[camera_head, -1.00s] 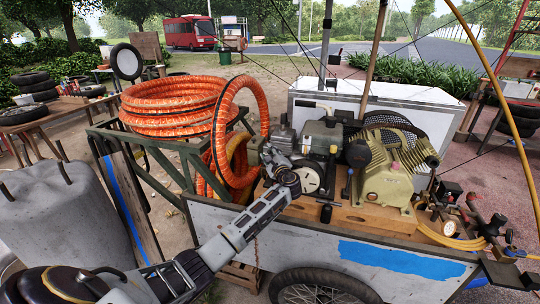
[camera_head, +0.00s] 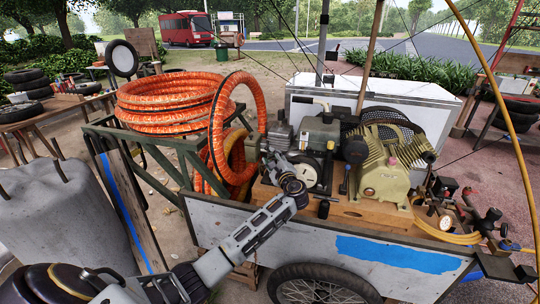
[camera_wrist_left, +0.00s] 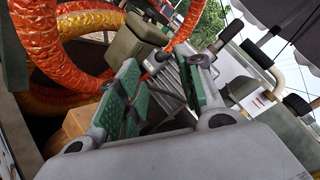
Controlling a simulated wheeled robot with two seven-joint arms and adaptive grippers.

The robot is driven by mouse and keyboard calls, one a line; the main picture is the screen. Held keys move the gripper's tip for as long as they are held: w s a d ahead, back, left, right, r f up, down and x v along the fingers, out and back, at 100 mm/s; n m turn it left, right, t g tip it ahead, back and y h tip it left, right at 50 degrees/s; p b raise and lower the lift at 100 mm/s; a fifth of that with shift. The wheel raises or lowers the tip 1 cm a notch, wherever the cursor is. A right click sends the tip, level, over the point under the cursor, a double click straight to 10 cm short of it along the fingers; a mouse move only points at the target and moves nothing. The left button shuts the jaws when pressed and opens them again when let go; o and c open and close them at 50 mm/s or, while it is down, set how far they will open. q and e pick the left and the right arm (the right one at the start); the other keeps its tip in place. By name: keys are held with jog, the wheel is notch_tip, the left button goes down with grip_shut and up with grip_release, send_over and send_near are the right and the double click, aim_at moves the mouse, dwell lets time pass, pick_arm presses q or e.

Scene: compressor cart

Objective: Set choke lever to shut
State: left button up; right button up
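The small engine (camera_head: 316,138) sits on the wooden deck of the cart, with a round white-faced part low on its front. My left gripper (camera_head: 270,152) reaches the left end of the engine, beside the upright orange hose loop. In the left wrist view its two green-padded fingers (camera_wrist_left: 165,88) stand apart, with a gap between them. I see nothing clearly held there. A grey-green box-shaped engine part (camera_wrist_left: 135,42) and grey finned metal lie beyond the fingers. I cannot make out the choke lever for certain; the gripper may hide it. My right gripper is out of view.
Orange hose coils (camera_head: 172,100) rest on a green frame left of the engine. The tan compressor (camera_head: 382,165) stands to the right, with a black lever handle (camera_head: 345,180) in front. The cart's side wall (camera_head: 310,243) borders the deck. A grey sack-like block (camera_head: 60,215) is at left.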

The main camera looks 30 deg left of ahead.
pick_arm(q)
jog(key=shift+v, duration=2.65)
jog(key=shift+c, duration=0.4)
